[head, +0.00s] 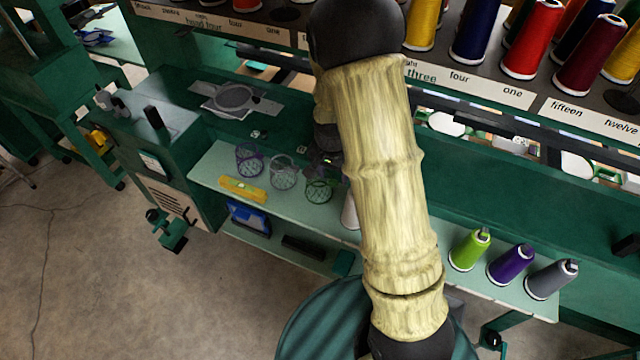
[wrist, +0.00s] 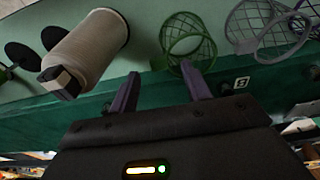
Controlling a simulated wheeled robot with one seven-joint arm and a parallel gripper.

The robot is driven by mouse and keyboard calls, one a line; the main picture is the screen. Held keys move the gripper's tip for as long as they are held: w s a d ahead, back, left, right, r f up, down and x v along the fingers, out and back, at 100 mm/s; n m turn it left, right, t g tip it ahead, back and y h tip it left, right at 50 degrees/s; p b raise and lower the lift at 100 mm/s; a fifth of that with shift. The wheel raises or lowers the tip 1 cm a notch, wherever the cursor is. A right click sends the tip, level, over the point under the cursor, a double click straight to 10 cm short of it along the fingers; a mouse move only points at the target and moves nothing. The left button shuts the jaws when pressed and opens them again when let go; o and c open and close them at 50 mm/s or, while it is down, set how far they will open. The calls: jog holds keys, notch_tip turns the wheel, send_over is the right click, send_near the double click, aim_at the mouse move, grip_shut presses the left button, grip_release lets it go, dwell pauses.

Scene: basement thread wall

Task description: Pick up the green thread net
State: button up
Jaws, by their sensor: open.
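The green thread net (head: 319,190) is a small open mesh cylinder on the pale green shelf, just left of my arm in the head view. It is the rightmost of a row of three nets. In the wrist view the green net (wrist: 188,42) lies beyond my fingertips, a little right of the midpoint, with the right fingertip near its rim. My gripper (wrist: 159,70) is open, with nothing between its two purple-grey fingers. In the head view my arm hides most of the gripper.
A white net (head: 284,172) and a purple net (head: 249,160) stand left of the green one. A whitish thread cone (wrist: 88,45) stands on the other side. A yellow level (head: 243,189) lies near the shelf edge. Green, purple and grey cones (head: 511,264) stand farther right.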

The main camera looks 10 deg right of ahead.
aim_at(333, 181)
jog(key=shift+w+d+f+p, duration=0.15)
jog(key=shift+f+p, duration=0.6)
jog(key=shift+f, duration=1.4)
jog(key=c, duration=1)
jog(key=shift+c, duration=0.2)
notch_tip(333, 181, up, 10)
jog(key=shift+r+b, duration=0.1)
jog(key=shift+b, duration=1.1)
